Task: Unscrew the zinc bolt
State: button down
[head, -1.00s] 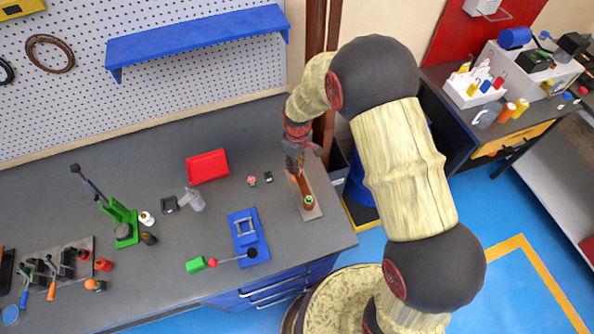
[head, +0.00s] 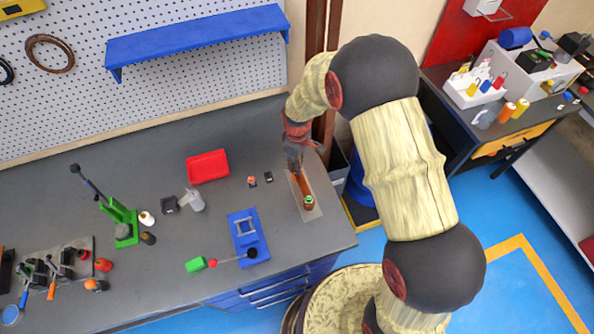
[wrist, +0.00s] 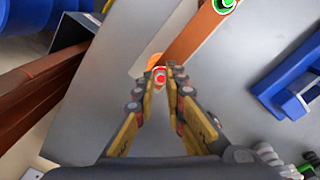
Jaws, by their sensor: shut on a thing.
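A copper-coloured bar (head: 304,188) lies on a light grey plate (head: 316,213) at the right end of the bench. A bolt with a green ring (head: 309,202) stands at its near end; it also shows at the top of the wrist view (wrist: 225,4). A bolt with a red ring and pale top (wrist: 160,76) is at the bar's other end. My gripper (wrist: 165,72) has its yellow fingers closed on this red-ringed bolt. In the head view my gripper (head: 295,166) hides that bolt. I cannot tell its metal from the colour.
A blue fixture (head: 248,238) with a lever and a red tray (head: 208,166) lie left of the plate. Two small parts sit between tray and plate. A green press (head: 122,222) stands further left. The bench's right edge is close to the plate.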

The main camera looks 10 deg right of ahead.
jog(key=n, duration=0.4)
jog(key=shift+n, duration=0.9)
jog(key=n, duration=0.4)
jog(key=shift+n, duration=0.3)
jog(key=shift+n, duration=0.5)
jog(key=n, duration=0.4)
jog(key=shift+n, duration=0.3)
jog(key=n, duration=0.5)
jog(key=shift+n, duration=0.3)
